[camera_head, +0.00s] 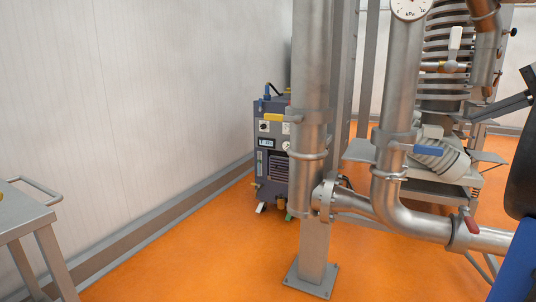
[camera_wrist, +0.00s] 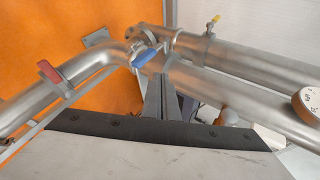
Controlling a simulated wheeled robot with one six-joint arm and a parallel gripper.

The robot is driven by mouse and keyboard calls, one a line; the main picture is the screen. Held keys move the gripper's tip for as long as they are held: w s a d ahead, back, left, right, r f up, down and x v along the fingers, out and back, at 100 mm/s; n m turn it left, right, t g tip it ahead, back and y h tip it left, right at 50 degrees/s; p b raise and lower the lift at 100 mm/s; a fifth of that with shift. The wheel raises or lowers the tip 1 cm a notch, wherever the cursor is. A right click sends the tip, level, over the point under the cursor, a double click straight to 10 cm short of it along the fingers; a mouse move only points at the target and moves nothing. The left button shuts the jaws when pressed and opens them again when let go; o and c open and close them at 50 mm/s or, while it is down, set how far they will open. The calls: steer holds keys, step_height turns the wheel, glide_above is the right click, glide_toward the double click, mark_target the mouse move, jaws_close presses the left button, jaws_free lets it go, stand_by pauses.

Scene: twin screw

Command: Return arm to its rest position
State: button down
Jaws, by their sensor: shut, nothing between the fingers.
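My gripper (camera_wrist: 160,82) shows in the wrist view as dark fingers held together, with nothing between them. They point toward the steel pipes near the blue valve handle (camera_wrist: 145,57), but I cannot tell how far apart they are from it. In the head view, dark bars at the right edge look like my gripper (camera_head: 480,116), pointing left in front of the pipework. Black and blue parts of my arm fill the lower right edge there. The rest of the arm is out of view.
Steel pipes (camera_head: 398,100) carry a blue handle (camera_head: 427,150), a red handle (camera_head: 472,225) and a pressure gauge (camera_head: 410,8). A dark blue machine (camera_head: 270,150) stands behind the post. A metal cart (camera_head: 30,222) is at left. The orange floor (camera_head: 195,250) between is clear.

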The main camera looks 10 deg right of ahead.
steer(key=s+a+f+n+g+h, duration=0.1)
steer(key=a+f+n+g, duration=0.1)
steer(key=a+f, duration=0.75)
steer(key=a+f+n+g+h, duration=0.1)
steer(key=a+f+g, duration=0.1)
steer(key=a+f, duration=0.75)
steer(key=s+a+f+n+h, duration=0.1)
steer(key=s+a+f+n, duration=0.3)
steer(key=f, duration=0.5)
steer(key=s+a+f+n+g+h, duration=0.1)
steer(key=s+a+f+n, duration=0.3)
steer(key=s+a+f, duration=0.4)
steer(key=shift+s+f+h, duration=0.8)
steer(key=shift+s+f, duration=0.1)
steer(key=shift+f, duration=0.05)
